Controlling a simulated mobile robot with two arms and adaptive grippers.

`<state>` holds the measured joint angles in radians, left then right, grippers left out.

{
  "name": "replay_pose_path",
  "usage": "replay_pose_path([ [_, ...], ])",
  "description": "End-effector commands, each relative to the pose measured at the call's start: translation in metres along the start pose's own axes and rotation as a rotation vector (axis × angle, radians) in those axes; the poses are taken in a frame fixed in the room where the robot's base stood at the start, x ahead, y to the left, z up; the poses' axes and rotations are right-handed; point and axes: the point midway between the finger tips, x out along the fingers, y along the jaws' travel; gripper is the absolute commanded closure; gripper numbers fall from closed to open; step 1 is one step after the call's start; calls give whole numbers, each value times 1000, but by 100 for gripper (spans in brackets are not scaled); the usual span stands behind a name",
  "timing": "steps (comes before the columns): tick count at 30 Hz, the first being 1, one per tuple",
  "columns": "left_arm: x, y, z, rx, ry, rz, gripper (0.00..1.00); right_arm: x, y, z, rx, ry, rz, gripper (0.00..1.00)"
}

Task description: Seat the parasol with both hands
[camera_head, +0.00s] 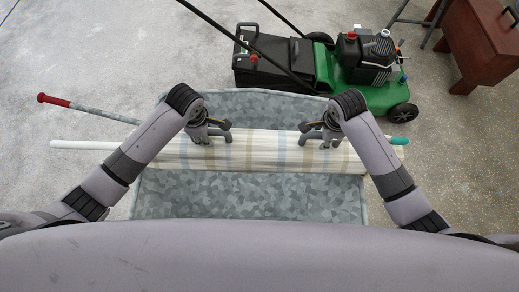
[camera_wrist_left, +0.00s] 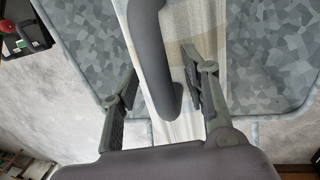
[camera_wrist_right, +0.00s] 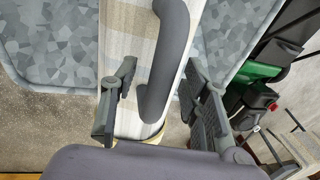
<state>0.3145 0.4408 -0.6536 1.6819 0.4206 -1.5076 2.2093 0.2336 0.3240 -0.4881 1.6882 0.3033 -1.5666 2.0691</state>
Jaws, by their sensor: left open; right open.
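The closed parasol (camera_head: 180,150), wrapped in cream cloth with tan and blue bands, lies crosswise on a grey patterned surface (camera_head: 250,195). Its white pole (camera_head: 80,145) sticks out at the left. My left gripper (camera_head: 214,132) is over the parasol left of its middle. In the left wrist view a curved dark grey handle (camera_wrist_left: 152,50) on the parasol lies between the open fingers (camera_wrist_left: 162,92). My right gripper (camera_head: 318,133) is over the right part. In the right wrist view a similar handle (camera_wrist_right: 165,65) lies between its open fingers (camera_wrist_right: 157,80). I cannot tell whether the fingers touch the handles.
A green and black lawn mower (camera_head: 325,68) stands just beyond the patterned surface. A red-tipped rod (camera_head: 55,101) sticks out at the left, and a teal tip (camera_head: 400,141) shows at the right. A red-brown cabinet (camera_head: 478,45) stands far right. The left floor is clear.

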Motion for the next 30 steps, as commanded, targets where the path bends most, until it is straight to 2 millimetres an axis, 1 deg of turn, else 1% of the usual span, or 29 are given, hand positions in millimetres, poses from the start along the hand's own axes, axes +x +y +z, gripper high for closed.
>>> replay_pose_path([
  [5, 0, 0, 0, 0, 0, 0, 58, 0, 0, 0, 0, 0, 0, 58],
  [24, 0, 0, 0, 0, -1, 0, 100, 0, 0, 0, 0, 0, 0, 100],
  [30, 0, 0, 0, 0, -1, 0, 100, 0, 0, 0, 0, 0, 1, 100],
])
